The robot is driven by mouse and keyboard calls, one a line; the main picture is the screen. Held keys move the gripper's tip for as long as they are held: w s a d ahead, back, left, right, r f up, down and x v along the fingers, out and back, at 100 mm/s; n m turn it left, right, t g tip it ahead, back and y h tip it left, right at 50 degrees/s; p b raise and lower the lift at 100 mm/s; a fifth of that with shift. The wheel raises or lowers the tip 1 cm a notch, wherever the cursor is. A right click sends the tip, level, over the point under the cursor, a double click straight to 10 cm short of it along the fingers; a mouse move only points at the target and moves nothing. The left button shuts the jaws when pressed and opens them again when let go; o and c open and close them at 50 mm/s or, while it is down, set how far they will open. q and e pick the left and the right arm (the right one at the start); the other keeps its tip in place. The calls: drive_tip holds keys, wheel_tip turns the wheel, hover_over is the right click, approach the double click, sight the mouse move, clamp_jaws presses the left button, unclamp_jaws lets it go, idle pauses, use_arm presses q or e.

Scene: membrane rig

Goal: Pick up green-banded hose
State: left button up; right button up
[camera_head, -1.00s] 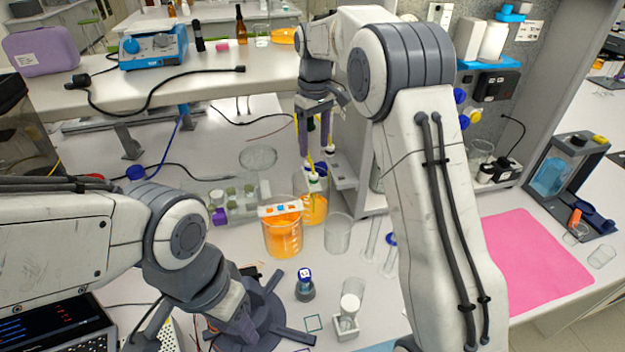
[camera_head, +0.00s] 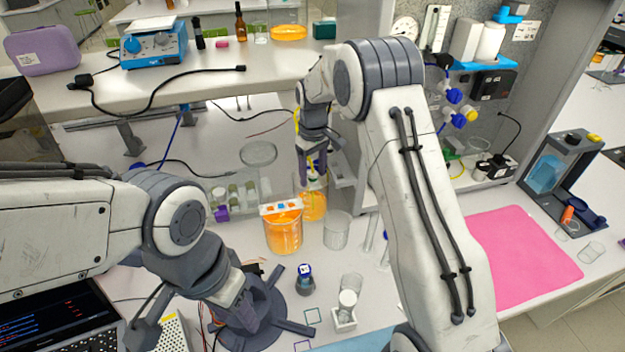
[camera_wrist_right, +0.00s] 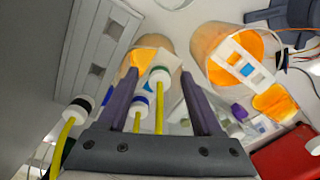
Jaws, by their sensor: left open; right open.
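In the right wrist view, the green-banded hose (camera_wrist_right: 160,75) has a white end with a green band and a yellow tube. It lies between the open fingers of my right gripper (camera_wrist_right: 158,82); I see no clear grip on it. A blue-banded hose (camera_wrist_right: 141,104) is beside it, also between the fingers. A black-banded hose (camera_wrist_right: 79,108) is outside the left finger. In the head view my right gripper (camera_head: 314,172) points down over the hose ends above an orange-filled beaker (camera_head: 313,206). My left gripper (camera_head: 240,306) is low at the left, its fingers partly unclear.
A second orange beaker (camera_head: 283,232) with a white holder across its top stands close by. An empty beaker (camera_head: 337,230) is to its right. A vial rack (camera_head: 238,195) is behind. A pink mat (camera_head: 515,258) lies clear at the right.

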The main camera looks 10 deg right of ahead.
clamp_jaws()
drive_tip(key=shift+r, duration=0.1)
drive_tip(key=shift+r, duration=0.5)
wheel_tip(320, 180, up, 17)
drive_tip(key=b, duration=0.2)
